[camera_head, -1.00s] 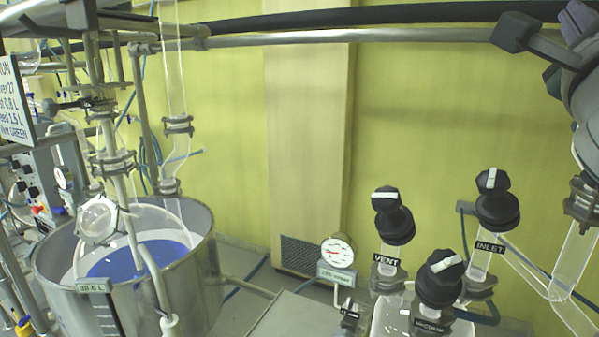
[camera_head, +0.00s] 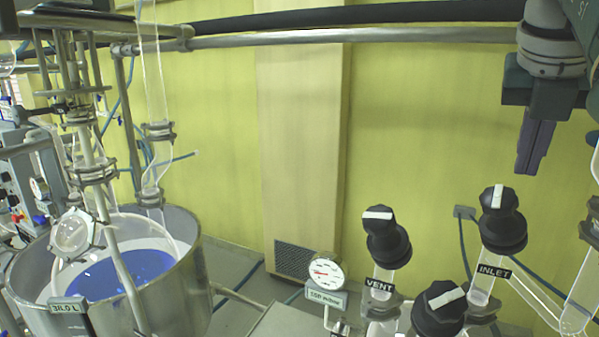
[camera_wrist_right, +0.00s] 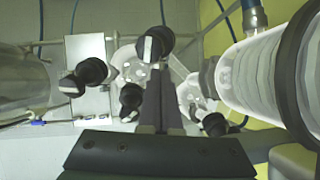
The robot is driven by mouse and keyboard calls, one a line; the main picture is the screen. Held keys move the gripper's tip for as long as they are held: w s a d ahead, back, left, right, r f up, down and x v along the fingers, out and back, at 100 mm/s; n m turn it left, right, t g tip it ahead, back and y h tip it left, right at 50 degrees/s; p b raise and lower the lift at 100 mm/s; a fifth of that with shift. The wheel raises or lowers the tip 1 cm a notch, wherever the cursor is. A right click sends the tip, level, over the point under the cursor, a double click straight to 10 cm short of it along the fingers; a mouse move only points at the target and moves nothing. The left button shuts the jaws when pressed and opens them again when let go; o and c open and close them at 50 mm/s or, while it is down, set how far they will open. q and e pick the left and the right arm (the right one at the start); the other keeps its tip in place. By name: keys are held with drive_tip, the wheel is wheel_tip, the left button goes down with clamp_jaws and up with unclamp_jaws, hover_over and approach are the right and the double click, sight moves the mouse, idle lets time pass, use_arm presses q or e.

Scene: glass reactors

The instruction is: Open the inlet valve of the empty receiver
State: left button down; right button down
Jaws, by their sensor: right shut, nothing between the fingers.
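The inlet valve has a black knob (camera_head: 502,222) with a white stripe running roughly up and down in the head view. Its INLET label (camera_head: 494,271) is on the glass neck below. My right gripper (camera_head: 528,170) is shut and empty, pointing down, above and slightly right of this knob with a gap. In the right wrist view, the shut fingers (camera_wrist_right: 160,105) reach toward several black knobs; one striped knob (camera_wrist_right: 153,45) lies just beyond the tips. No labels are readable there. The receiver glass is mostly out of the head view. My left gripper is not in view.
The VENT knob (camera_head: 386,240) and another black knob (camera_head: 440,308) stand left of the inlet knob. A round gauge (camera_head: 326,270) is farther left. A steel vessel (camera_head: 185,290) with blue liquid is at left. Glass tubing (camera_head: 580,295) rises at the right.

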sight(505, 205)
drive_tip(key=s+d+b+x, duration=0.1)
drive_tip(key=b+x, duration=0.3)
drive_tip(key=x, duration=0.2)
drive_tip(key=shift+f+b, duration=0.35)
drive_tip(key=shift+f, duration=0.05)
drive_tip(key=shift+w, duration=0.25)
idle(0.5)
drive_tip(key=shift+w+d+r, duration=0.1)
drive_tip(key=shift+w+d+r+b, duration=0.4)
drive_tip(key=shift+w+d+r, duration=0.15)
drive_tip(key=shift+w, duration=0.5)
idle(0.4)
drive_tip(key=shift+r, duration=0.1)
